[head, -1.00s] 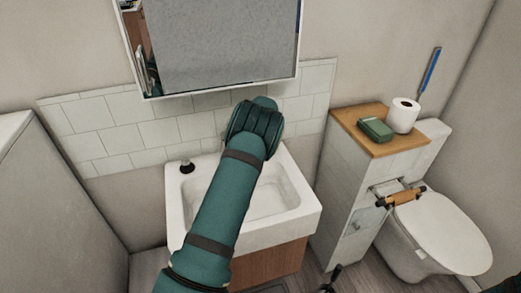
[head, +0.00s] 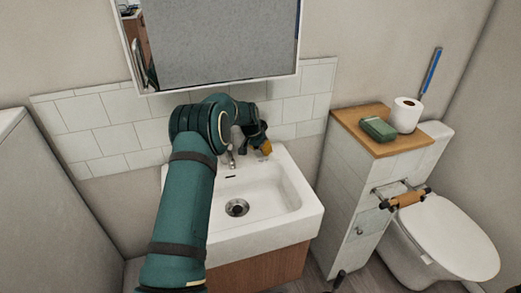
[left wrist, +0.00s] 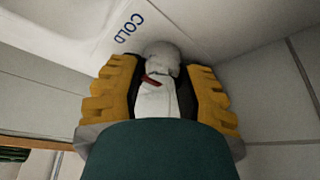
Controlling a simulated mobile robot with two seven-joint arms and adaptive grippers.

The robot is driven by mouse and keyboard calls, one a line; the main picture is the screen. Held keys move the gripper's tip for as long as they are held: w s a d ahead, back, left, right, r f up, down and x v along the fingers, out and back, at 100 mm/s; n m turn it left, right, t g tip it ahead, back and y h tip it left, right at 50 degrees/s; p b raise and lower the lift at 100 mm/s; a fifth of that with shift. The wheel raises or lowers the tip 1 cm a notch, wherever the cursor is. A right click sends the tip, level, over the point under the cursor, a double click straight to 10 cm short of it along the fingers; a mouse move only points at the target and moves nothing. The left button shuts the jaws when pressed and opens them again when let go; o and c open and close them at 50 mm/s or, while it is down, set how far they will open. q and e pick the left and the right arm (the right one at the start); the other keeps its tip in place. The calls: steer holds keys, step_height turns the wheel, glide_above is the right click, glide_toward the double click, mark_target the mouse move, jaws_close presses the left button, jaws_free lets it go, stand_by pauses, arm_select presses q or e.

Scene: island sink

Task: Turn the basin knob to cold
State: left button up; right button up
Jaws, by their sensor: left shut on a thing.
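The white basin (head: 290,205) stands against the tiled wall in the head view, with its metal tap (head: 231,158) at the back. My left gripper (head: 264,148) is at the basin's back right corner, right of the tap, pointing down. In the left wrist view its yellow fingers (left wrist: 160,72) are on both sides of the pale basin knob (left wrist: 154,100), shut on it. A small red mark shows on the knob. The blue word COLD (left wrist: 129,28) is printed on the basin beside it. The knob is hidden in the head view.
A mirror cabinet (head: 215,45) hangs above my left arm. Right of the basin is a tiled stand with a wooden top (head: 375,135), a green soap box (head: 378,128) and a paper roll (head: 406,115). A toilet (head: 450,235) is farther right. The basin bowl is empty.

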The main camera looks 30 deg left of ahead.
arm_select(q)
steer(key=shift+f, duration=0.1)
stand_by(0.3)
steer(key=o, duration=1.2)
